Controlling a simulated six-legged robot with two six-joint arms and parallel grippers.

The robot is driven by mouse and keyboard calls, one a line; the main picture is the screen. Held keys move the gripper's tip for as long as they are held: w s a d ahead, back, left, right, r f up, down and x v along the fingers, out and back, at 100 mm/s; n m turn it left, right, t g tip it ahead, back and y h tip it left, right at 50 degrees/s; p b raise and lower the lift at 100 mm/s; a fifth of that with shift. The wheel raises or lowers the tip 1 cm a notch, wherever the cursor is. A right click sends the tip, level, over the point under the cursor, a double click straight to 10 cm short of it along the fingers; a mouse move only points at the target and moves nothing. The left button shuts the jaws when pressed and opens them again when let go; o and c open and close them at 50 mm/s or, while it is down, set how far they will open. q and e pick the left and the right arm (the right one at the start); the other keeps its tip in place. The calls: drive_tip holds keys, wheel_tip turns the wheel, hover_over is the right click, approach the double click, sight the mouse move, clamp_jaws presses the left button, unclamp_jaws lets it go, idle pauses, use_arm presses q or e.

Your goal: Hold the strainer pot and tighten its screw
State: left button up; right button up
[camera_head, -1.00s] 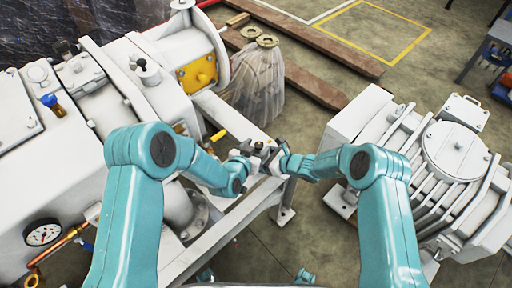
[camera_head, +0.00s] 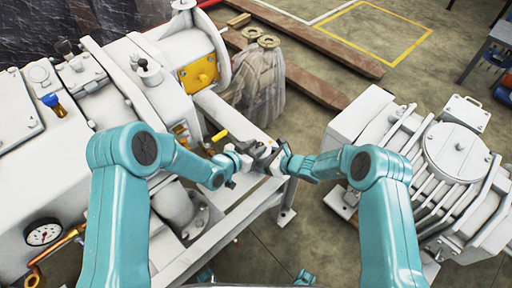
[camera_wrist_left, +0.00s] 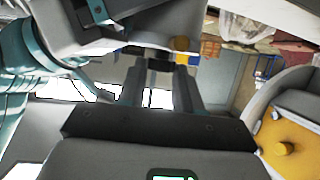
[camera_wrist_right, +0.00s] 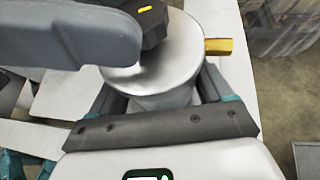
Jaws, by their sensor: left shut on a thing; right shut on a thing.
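The strainer pot (camera_wrist_right: 165,70) is a pale grey round body in the right wrist view, with a brass fitting (camera_wrist_right: 218,46) on its right side. My right gripper (camera_head: 277,157) is shut around the pot's body, one finger on each side. My left gripper (camera_head: 256,158) comes in from the left, close against the pot; in the right wrist view its grey and dark parts cover the pot's top left. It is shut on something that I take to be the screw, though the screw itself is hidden. In the left wrist view its dark fingers (camera_wrist_left: 158,85) point forward.
The large white pump (camera_head: 140,100) with its yellow cover (camera_head: 199,73) stands at left. A white frame beam (camera_head: 230,115) runs close by the grippers. Another white ribbed machine (camera_head: 455,160) stands at right. A plastic-wrapped bundle (camera_head: 260,85) is behind.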

use_arm(q)
drive_tip(key=o, duration=1)
drive_tip(key=shift+o, duration=0.2)
drive_tip(key=shift+r, duration=0.1)
wheel_tip(320, 180, up, 10)
